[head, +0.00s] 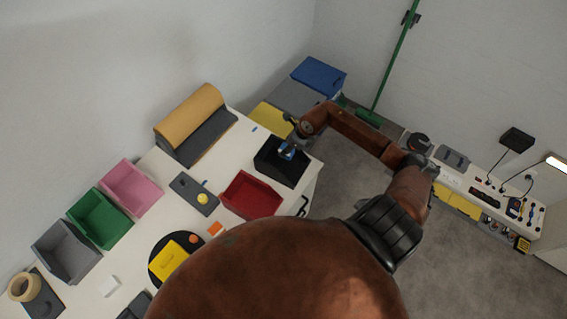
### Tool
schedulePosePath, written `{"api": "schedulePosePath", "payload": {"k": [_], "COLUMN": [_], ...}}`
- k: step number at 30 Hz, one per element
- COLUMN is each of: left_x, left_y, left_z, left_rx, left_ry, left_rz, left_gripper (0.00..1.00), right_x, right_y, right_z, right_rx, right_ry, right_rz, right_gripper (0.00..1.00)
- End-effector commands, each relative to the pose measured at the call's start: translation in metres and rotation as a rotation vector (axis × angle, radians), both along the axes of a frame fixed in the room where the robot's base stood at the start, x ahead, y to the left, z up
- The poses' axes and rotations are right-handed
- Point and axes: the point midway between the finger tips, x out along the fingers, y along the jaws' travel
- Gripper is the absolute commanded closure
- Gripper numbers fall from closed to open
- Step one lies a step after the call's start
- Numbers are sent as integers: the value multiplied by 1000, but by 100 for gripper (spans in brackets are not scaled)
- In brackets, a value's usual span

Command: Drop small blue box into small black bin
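The small black bin (283,172) stands at the right end of the white table. A small blue box (287,153) shows over or inside the bin's opening; I cannot tell whether it is above the floor of the bin or resting on it. My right gripper (289,145) reaches down over the bin from the upper right, with its fingertips at the blue box. The fingers are small and dark here, so whether they grip the box is unclear. My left gripper is not in view.
A red bin (251,195) stands just left of the black bin. Pink (131,188), green (99,219) and grey (67,251) bins line the table's back edge. A blue-lidded carton (319,77) is beyond the table.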

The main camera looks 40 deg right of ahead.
Motion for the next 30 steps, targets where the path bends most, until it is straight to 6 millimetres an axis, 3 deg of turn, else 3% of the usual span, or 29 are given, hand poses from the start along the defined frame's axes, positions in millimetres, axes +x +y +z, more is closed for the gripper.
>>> {"api": "schedulePosePath", "payload": {"k": [5, 14, 15, 23, 30], "left_x": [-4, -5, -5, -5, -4], "left_y": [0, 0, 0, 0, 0], "left_z": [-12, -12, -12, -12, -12], "left_rx": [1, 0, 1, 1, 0], "left_ry": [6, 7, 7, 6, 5], "left_rz": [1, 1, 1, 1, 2], "left_gripper": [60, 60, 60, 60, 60], "right_x": [0, 0, 0, 0, 0], "right_y": [0, 0, 0, 0, 0], "right_z": [-18, -19, -19, -19, -19], "right_rx": [0, -1, -1, -1, -2], "right_ry": [-1, -2, -2, -2, -1], "right_rz": [1, 1, 1, 1, 1], "right_gripper": [86, 86, 66, 48, 48]}}
